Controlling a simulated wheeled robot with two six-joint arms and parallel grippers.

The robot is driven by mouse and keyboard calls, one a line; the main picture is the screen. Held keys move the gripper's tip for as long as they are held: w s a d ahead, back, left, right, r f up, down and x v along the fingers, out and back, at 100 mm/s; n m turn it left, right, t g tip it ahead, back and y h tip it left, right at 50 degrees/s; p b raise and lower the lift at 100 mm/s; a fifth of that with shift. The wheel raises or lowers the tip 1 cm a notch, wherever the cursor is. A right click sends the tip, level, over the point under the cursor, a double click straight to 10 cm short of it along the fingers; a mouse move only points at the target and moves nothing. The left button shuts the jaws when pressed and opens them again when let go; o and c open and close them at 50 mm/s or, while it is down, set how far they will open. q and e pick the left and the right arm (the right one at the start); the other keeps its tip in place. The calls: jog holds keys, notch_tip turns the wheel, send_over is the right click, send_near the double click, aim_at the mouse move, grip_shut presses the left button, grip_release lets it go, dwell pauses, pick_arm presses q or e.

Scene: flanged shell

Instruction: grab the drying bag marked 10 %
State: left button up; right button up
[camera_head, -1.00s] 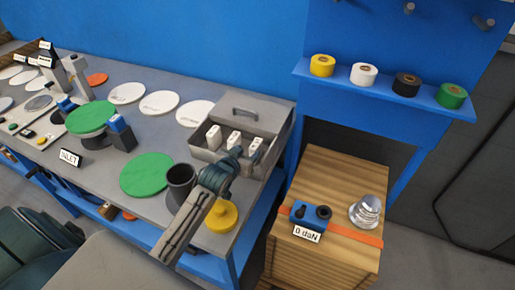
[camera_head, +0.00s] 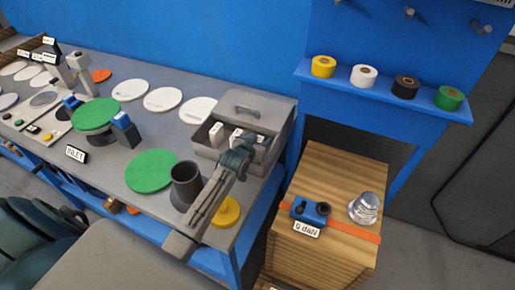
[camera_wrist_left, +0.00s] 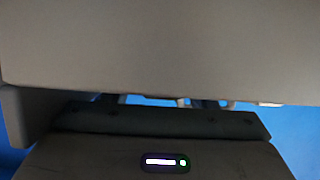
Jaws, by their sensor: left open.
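The drying bags are small white packets standing in an open grey case (camera_head: 204,151) on the workbench. A left one (camera_head: 216,134) and a middle one (camera_head: 235,138) show; a third is mostly hidden by my gripper. No mark on them is legible, so I cannot tell which is 10 %. My left gripper (camera_head: 241,148) is open at the case, over its right part; I cannot tell whether it touches a packet. My right gripper is not in view.
The case's raised lid (camera_head: 258,108) stands behind the packets. A dark cup (camera_head: 186,183), a yellow knobbed disc (camera_head: 226,212) and a green disc (camera_head: 151,171) are near my left arm. A wooden crate (camera_head: 335,180) with a blue device stands to the right.

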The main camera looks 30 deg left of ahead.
pick_arm(q)
jog(key=shift+c, duration=0.2)
jog(key=c, duration=1.1)
jog(key=shift+r, duration=0.1)
